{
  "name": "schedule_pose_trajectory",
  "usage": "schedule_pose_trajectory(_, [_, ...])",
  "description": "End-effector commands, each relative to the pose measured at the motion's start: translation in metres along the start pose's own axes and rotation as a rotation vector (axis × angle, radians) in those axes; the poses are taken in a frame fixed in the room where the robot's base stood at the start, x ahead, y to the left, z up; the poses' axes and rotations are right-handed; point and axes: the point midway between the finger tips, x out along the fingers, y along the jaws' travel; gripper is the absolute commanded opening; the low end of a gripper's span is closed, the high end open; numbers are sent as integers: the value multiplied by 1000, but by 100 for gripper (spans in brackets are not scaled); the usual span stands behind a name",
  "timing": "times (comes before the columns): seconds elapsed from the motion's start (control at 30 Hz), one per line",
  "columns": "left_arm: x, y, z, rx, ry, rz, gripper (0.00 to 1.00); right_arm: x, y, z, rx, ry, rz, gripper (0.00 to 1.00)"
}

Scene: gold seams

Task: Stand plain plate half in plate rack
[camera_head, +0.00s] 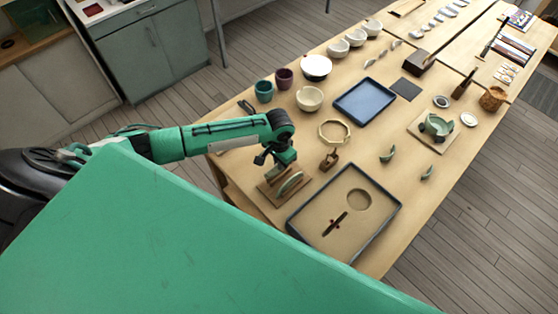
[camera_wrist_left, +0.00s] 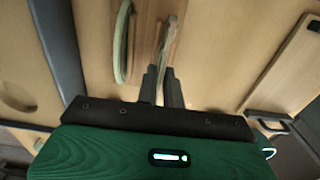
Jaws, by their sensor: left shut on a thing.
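My left gripper (camera_head: 277,165) is above the wooden plate rack (camera_head: 271,196) near the table's front left edge. In the left wrist view my gripper (camera_wrist_left: 163,78) is shut on a thin, pale plate half (camera_wrist_left: 168,42), seen edge-on and upright. A plate half with a greenish edge (camera_wrist_left: 122,42) stands apart from it, to its left, in the rack; it also shows in the head view (camera_head: 291,183). The rack's wood lies behind both in the wrist view. Whether the held half touches the rack's base cannot be told. My right gripper is not in view.
A dark-rimmed sand tray (camera_head: 302,208) lies right of the rack. A small wooden tool (camera_head: 329,160) and a pale ring-like bowl (camera_head: 334,132) stand beyond it. Cups, bowls and a blue tray (camera_head: 365,101) are farther back.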

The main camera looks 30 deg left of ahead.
Motion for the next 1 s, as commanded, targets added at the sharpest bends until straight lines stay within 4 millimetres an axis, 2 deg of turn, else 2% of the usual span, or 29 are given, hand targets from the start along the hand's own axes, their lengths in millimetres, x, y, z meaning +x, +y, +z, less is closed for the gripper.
schedule_pose_trajectory(1.0, [1, 0, 0, 0, 0, 0, 0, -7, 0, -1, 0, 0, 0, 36])
